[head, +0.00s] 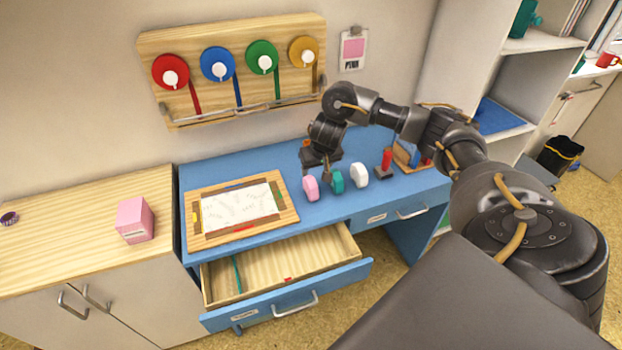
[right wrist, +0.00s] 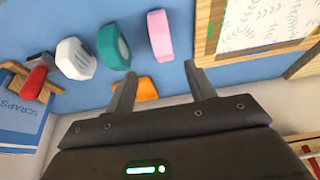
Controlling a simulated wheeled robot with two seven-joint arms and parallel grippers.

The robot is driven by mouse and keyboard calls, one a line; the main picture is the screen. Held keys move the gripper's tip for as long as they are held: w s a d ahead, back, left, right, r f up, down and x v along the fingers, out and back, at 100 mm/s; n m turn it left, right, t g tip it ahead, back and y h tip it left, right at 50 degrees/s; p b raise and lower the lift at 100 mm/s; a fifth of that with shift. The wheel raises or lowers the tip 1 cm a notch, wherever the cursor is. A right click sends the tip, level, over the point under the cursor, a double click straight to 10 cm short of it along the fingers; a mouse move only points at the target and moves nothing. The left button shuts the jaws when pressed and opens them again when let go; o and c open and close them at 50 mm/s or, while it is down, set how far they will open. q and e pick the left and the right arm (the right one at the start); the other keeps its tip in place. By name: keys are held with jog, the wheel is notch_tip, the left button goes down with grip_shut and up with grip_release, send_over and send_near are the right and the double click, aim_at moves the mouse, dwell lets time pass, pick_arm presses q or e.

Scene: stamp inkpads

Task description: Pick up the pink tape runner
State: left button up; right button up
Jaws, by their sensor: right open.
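The pink tape runner (head: 311,189) stands on the blue desk, at the left end of a row with a teal one (head: 337,181) and a white one (head: 359,175). My right gripper (head: 309,177) is above the desk just behind the pink runner, pointing down. In the right wrist view the pink runner (right wrist: 160,36) lies beyond the fingertips, apart from them. The jaws (right wrist: 160,80) are open and empty, with an orange object (right wrist: 147,89) on the desk showing between them. The teal runner (right wrist: 113,47) and white runner (right wrist: 75,58) show to its left. My left gripper is not in view.
A wooden framed board with a white sheet (head: 240,212) lies left of the runners. A red-handled stamp (head: 386,164) stands right of them. The drawer (head: 280,262) below is open. A pink box (head: 135,219) sits on the left cabinet. A tape rack (head: 235,70) hangs behind.

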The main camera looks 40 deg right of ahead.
aim_at(311, 179)
jog(key=b+x, duration=0.3)
jog(key=x, duration=0.2)
jog(key=shift+f, duration=0.15)
jog(key=shift+a+x, duration=0.1)
jog(key=shift+x, duration=1.3)
jog(key=shift+a+x, duration=0.15)
jog(key=shift+x, duration=1.25)
jog(key=shift+w, duration=0.15)
jog(key=c, duration=1.1)
